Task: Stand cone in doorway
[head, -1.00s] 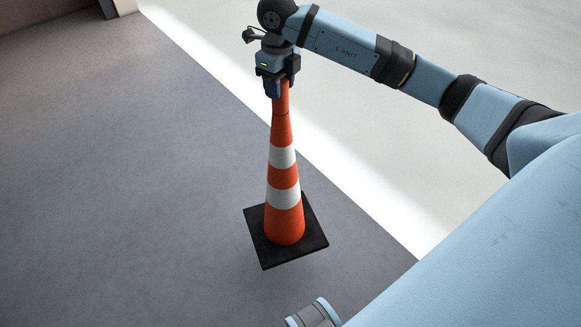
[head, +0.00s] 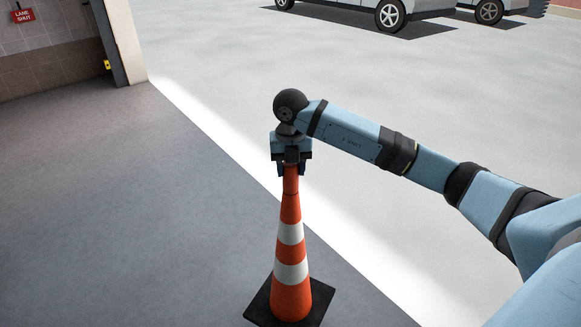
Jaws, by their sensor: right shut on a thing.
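An orange cone (head: 290,255) with two white bands and a black square base (head: 258,308) stands upright at the lower middle of the head view. My right gripper (head: 291,170) is shut on the cone's top, with the arm reaching in from the right. The cone is on the dark floor side, beside the bright strip (head: 340,240) that marks the doorway line. I cannot tell whether its base touches the floor. My left gripper is not in view.
A door post (head: 124,42) and a tiled wall with a red "LANE SHUT" sign (head: 23,15) are at the upper left. Parked vehicles (head: 375,8) stand far outside at the top. The dark floor (head: 120,210) to the left and the pale ground outside are clear.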

